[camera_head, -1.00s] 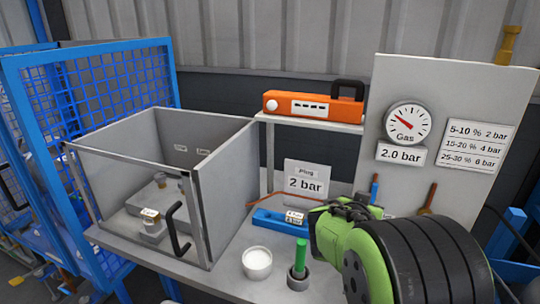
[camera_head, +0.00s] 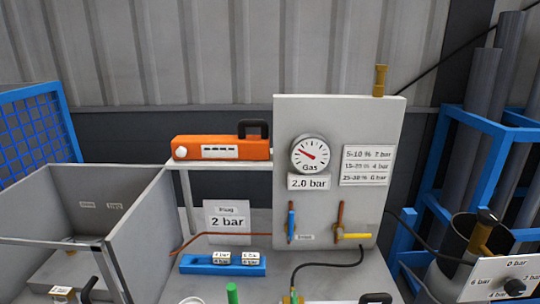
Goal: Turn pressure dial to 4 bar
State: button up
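The pressure dial (camera_head: 514,287) is a dark round knob on a white plate (camera_head: 497,265) at the lower right edge of the head view. The plate reads 0 bar at the top, 2 bar at the right, 6 bar at the left and 4 bar at the bottom, partly cut off. I cannot tell the knob's pointing direction for sure. The gas gauge (camera_head: 310,154) on the grey panel (camera_head: 339,113) has a red needle pointing up and left, above a readout of 2.0 bar (camera_head: 308,183). My gripper is not in view.
A blue rack (camera_head: 427,170) with grey cylinders stands behind the dial. A workbench (camera_head: 350,278) carries a blue block holder (camera_head: 222,265), a 2 bar sign (camera_head: 227,221) and an open-topped grey box (camera_head: 140,235). An orange device (camera_head: 222,147) sits on the shelf.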

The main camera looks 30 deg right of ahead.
aim_at(514, 288)
jog(key=l+z, duration=0.15)
jog(key=z, duration=1)
